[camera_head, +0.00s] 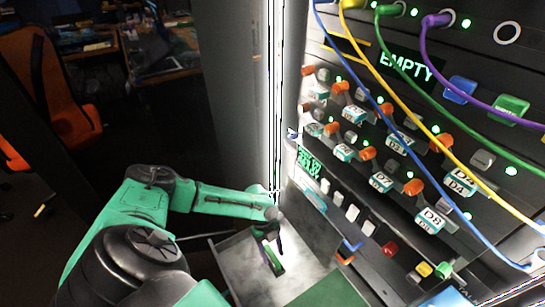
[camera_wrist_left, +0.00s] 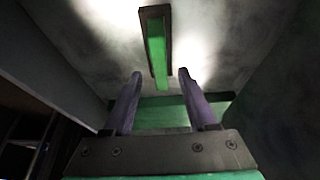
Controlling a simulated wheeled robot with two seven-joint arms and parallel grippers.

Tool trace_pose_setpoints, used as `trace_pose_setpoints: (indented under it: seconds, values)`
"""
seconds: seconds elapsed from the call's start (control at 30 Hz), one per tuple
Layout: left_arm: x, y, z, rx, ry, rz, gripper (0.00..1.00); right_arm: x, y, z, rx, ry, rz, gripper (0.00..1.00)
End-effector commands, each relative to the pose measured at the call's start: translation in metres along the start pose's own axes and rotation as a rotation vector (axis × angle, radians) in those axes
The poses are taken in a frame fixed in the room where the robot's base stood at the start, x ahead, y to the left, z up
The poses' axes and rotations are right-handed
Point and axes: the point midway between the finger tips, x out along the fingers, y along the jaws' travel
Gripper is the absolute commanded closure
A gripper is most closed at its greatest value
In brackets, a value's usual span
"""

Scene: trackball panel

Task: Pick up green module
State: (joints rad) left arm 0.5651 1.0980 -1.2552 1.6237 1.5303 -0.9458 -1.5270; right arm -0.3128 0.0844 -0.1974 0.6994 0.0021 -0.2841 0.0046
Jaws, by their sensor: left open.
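The green module is a narrow green bar with a dark edge. It lies in the open grey drawer (camera_head: 235,262), and in the wrist view the module (camera_wrist_left: 156,48) is just beyond the fingertips, near the middle. My left gripper (camera_head: 270,244) reaches down into the drawer from the left. In the wrist view the two purple fingers of the left gripper (camera_wrist_left: 160,80) stand apart with nothing held between them. The near end of the module reaches to about the level of the fingertips. Contact cannot be told. My right gripper is not in view.
A tall panel (camera_head: 440,95) stands on the right, with several orange and grey switches, lit green lights and labels. Blue, yellow, green and purple cables (camera_head: 430,175) hang across it. The drawer walls (camera_wrist_left: 50,50) rise around the left gripper. An orange chair (camera_head: 50,85) is far left.

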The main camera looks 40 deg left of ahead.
Motion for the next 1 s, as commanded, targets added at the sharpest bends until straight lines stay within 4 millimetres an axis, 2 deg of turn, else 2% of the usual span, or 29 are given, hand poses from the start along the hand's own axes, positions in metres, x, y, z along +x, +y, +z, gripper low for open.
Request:
trace_pose_setpoints:
  seconds: [0.03, 0.13, 0.33, 0.37, 0.5, 0.83, 0.93, 1.0]
  values:
    - [0.012, -0.001, 0.0, 0.001, 0.001, 0.0, 0.43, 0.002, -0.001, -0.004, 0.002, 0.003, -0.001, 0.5]
    - [0.025, -0.001, 0.0, 0.0, -0.001, 0.0, 0.43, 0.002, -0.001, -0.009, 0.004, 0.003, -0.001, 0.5]
    - [0.026, 0.0, 0.0, 0.0, -0.001, -0.001, 0.43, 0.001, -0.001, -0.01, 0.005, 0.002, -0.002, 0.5]
    - [0.026, 0.0, 0.0, 0.0, -0.001, -0.001, 0.46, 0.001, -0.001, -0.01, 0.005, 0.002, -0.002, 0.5]
    - [0.026, 0.0, 0.0, -0.001, -0.001, -0.001, 1.0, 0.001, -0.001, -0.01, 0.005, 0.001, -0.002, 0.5]
    - [0.025, 0.0, 0.0, -0.001, -0.001, -0.001, 1.0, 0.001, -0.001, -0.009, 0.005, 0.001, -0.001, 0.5]
    - [0.019, 0.0, -0.002, 0.0, -0.001, -0.001, 1.0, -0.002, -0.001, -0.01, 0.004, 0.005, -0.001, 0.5]
    - [0.01, 0.0, -0.006, 0.0, -0.001, -0.001, 1.0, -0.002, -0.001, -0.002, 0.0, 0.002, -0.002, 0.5]
